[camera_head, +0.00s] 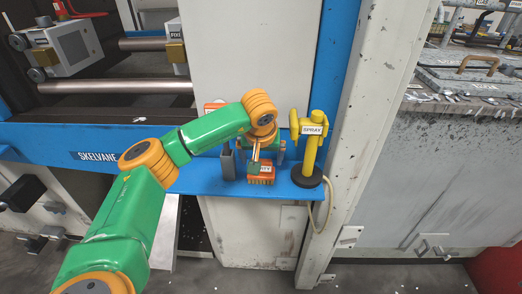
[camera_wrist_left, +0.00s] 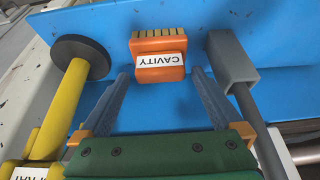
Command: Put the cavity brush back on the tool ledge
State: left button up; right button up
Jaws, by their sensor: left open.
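The cavity brush (camera_head: 261,172) is an orange block with yellow bristles and a CAVITY label. It rests on the blue tool ledge (camera_head: 200,186), near the front edge. In the left wrist view the brush (camera_wrist_left: 158,72) shows with its bristles away from me, just beyond and between my fingertips. My left gripper (camera_head: 262,157) is over the ledge at the brush. In the wrist view its two fingers (camera_wrist_left: 160,78) are apart, with a gap around the brush's near end and nothing clamped. My right gripper is not in view.
A yellow spray tool (camera_head: 310,150) on a black round base stands right of the brush, its hose hanging down. A grey square holder (camera_head: 228,162) stands close on the left. A white panel (camera_head: 245,50) rises behind. A cluttered bench (camera_head: 450,110) is at right.

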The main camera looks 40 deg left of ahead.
pick_arm(q)
jog(key=b+v, duration=0.1)
jog(key=v, duration=0.9)
jog(key=shift+d, duration=0.15)
